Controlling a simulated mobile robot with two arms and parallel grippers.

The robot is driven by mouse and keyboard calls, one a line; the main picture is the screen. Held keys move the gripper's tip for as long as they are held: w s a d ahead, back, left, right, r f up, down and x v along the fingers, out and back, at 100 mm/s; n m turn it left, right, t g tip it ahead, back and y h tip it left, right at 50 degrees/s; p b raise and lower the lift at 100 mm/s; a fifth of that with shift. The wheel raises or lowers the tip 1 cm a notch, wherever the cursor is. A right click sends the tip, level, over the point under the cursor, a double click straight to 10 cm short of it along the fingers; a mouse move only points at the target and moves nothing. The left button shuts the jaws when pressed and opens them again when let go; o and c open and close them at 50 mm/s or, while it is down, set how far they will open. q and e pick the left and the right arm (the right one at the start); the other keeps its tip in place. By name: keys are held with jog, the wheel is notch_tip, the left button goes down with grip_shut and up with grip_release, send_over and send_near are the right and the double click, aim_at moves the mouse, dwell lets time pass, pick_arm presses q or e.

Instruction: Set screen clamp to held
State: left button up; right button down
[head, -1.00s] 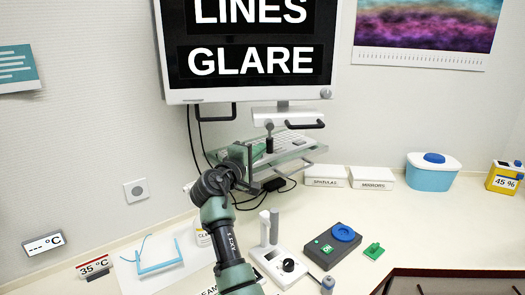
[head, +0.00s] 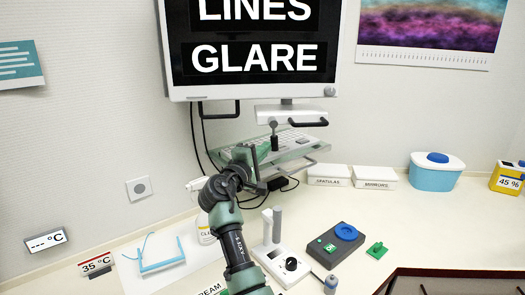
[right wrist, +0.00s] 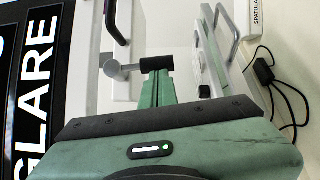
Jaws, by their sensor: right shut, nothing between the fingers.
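The screen clamp is a small lever (head: 274,140) with a grey round pivot and a black grip, below the monitor (head: 250,40). The black grip hangs down in the head view. In the right wrist view the clamp's grip (right wrist: 157,63) lies just beyond my fingertips, its grey round end (right wrist: 112,68) to the left. My right gripper (head: 262,151) is shut and empty, with its green fingers (right wrist: 155,88) together at the black grip. I cannot tell whether they touch it. My left gripper is out of view.
A keyboard (head: 300,138) on a clear shelf (head: 305,152) is close behind and right of the gripper. Black handles (head: 308,123) flank the clamp under the screen. Cables (head: 201,140) hang to the left. Boxes (head: 328,174) and devices stand on the counter below.

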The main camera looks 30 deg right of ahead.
jog(key=s+d+n+t+b, duration=0.1)
jog(key=s+d+n+t, duration=0.1)
jog(key=n+t, duration=0.3)
jog(key=s+d+r+n+t+y+b, duration=0.1)
jog(key=d+n+t, duration=0.3)
jog(key=n, duration=0.7)
jog(key=shift+s+d+r+n+t+b, duration=0.2)
jog(key=shift+s+d+n+t+b, duration=0.2)
jog(key=shift+b, duration=0.35)
jog(key=shift+d, duration=0.1)
